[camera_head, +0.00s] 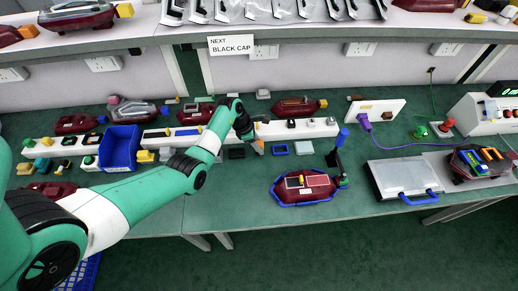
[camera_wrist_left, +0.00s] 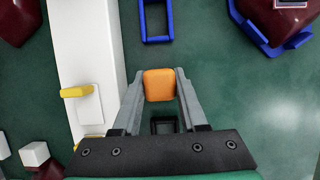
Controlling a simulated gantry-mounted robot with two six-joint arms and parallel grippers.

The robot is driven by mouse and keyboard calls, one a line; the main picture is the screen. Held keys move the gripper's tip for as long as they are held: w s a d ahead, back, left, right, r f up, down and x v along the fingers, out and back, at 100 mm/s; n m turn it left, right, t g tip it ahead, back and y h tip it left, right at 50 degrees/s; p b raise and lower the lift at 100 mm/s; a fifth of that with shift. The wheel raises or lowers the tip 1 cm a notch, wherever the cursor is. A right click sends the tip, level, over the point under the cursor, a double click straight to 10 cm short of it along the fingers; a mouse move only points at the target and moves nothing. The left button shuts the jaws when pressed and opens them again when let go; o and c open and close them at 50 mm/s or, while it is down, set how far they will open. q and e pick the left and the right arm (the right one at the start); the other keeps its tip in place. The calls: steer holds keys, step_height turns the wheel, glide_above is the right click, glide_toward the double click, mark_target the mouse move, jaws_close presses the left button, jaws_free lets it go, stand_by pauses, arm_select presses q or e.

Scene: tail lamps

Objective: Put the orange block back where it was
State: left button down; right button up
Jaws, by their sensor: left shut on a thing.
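My left gripper (camera_head: 259,148) reaches in from the left and is low over the green table, beside the white strip. It is shut on the orange block (camera_wrist_left: 159,85), which sits between both fingertips in the left wrist view. In the head view only a small bit of the orange block (camera_head: 260,144) shows at the fingertips. I cannot tell whether the block touches the table. A black frame (camera_wrist_left: 163,125) lies behind the block, between the fingers, in the left wrist view. My right gripper is not in view.
The white strip (camera_head: 290,130) carries several small parts. A blue frame (camera_head: 280,149) and a pale frame (camera_head: 304,147) lie right of the gripper. A dark red lamp (camera_head: 303,197) sits in a blue-edged holder nearer the front. A sign (camera_head: 231,46) reads "NEXT BLACK CAP".

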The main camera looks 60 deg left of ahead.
arm_select(q)
steer(key=shift+f, duration=0.15)
steer(key=shift+f, duration=0.15)
steer(key=shift+c, duration=2.2)
jaws_free()
steer(key=shift+r+p, duration=0.35)
steer(key=p+v, duration=0.5)
steer(key=v, duration=0.6)
steer(key=shift+s+r, duration=0.25)
